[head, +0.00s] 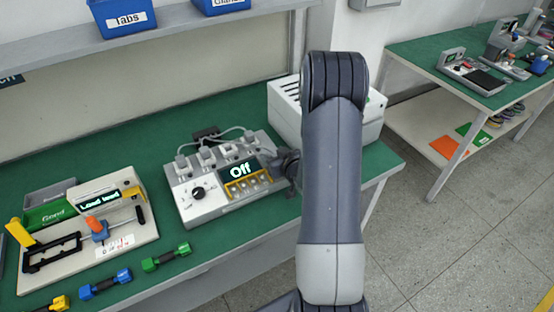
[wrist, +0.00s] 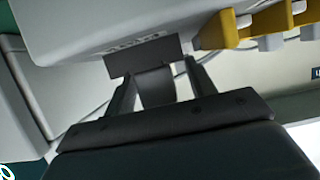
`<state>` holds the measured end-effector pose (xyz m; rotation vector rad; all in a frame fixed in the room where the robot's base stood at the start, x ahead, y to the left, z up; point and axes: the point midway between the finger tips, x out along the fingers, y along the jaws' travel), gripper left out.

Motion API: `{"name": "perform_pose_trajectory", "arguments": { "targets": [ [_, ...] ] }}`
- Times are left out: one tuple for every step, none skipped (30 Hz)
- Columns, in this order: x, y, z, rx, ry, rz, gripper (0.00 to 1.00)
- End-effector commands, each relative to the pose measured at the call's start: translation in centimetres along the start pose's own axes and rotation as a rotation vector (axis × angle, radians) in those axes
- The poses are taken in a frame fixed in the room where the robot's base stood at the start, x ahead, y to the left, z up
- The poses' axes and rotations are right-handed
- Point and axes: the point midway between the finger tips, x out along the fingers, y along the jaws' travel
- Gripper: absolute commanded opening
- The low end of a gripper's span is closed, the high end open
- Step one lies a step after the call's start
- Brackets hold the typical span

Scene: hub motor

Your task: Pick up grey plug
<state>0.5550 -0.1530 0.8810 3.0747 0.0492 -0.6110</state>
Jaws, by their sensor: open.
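Several grey plugs with cables sit along the back of the hub motor tester, a light grey box (head: 215,206) with an "Off" display; one grey plug (head: 182,162) is at its left end. I cannot tell which plug the task means. My gripper (head: 289,166) is at the right end of the box, partly hidden by my arm. In the wrist view my gripper (wrist: 157,75) is open, its fingers close to a pale housing (wrist: 100,25). A dark grey block (wrist: 146,56) lies across the fingertips; I cannot tell what it is or whether it touches them.
Yellow brackets (wrist: 222,32) are close to the right of the fingers in the wrist view. A white slotted box (head: 284,110) stands behind my arm. A fixture board (head: 75,262) and dumbbell-shaped parts (head: 166,257) are at the left. Green tabletop (head: 105,165) is bare behind them.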

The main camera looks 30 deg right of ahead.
Motion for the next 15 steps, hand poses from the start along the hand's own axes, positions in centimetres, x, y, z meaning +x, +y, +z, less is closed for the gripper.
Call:
{"name": "perform_pose_trajectory", "arguments": {
  "targets": [
    [-0.01,0.00,0.01,0.000,0.000,0.000,0.53],
    [-0.01,0.00,0.01,0.000,0.000,0.000,0.53],
    [-0.02,-0.01,0.01,0.000,0.000,0.000,0.49],
    [-0.02,-0.01,0.01,0.000,0.000,0.000,0.47],
    [-0.03,-0.01,0.01,0.000,0.000,0.000,0.45],
    [-0.03,-0.01,0.01,0.000,0.000,0.000,0.41],
    [-0.03,-0.01,0.01,0.000,0.000,0.000,0.39],
    [-0.03,-0.01,0.01,0.000,0.000,0.000,0.36],
    [-0.04,-0.01,0.01,0.000,0.000,0.000,0.33],
    [-0.04,-0.01,0.01,0.000,0.000,0.000,0.31],
    [-0.04,-0.01,0.01,0.000,0.000,0.000,0.28],
    [-0.04,-0.01,0.01,0.000,0.000,0.000,0.25],
    [-0.04,-0.01,0.01,0.000,0.000,0.000,0.22],
    [-0.04,-0.01,0.01,0.000,0.000,0.000,0.20],
    [-0.04,-0.01,0.01,0.000,0.000,0.000,0.17]
  ]
}}
